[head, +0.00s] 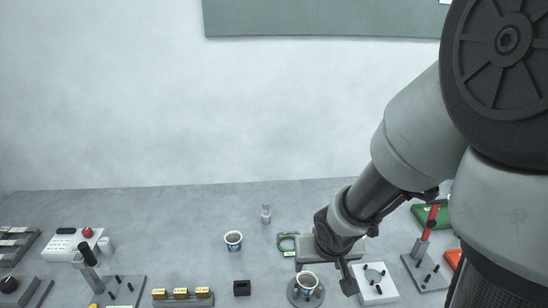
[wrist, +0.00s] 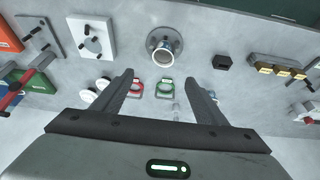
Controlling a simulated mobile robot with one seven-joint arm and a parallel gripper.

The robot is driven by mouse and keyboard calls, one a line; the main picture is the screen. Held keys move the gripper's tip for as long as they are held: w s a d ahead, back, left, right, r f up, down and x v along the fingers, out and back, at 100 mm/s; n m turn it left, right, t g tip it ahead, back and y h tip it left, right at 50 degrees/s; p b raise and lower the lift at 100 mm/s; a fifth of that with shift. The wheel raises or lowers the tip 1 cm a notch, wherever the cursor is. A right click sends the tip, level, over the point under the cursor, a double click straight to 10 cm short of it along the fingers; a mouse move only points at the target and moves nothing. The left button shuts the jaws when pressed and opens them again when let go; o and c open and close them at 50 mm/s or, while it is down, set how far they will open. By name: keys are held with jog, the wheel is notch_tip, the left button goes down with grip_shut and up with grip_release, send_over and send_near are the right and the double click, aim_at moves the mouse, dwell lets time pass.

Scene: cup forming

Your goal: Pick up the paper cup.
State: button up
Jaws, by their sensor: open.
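A white paper cup with a blue print (head: 307,283) stands upright on a round grey base (head: 293,294) near the front edge of the head view. It also shows in the wrist view, as the cup (wrist: 165,50) on the round base (wrist: 151,37), beyond my fingertips.
A white plate with pegs (head: 376,284) stands right of the cup. A small black block (head: 242,288) and a rack with yellow labels (head: 181,294) lie to the left. A green ring-shaped piece (head: 287,243) and a small clear bottle (head: 266,214) are behind.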

jog(key=b, duration=0.8)
send_near(305, 283)
jog(key=shift+b+x, duration=1.55)
jog(key=shift+x, duration=0.9)
jog(key=c, duration=1.1)
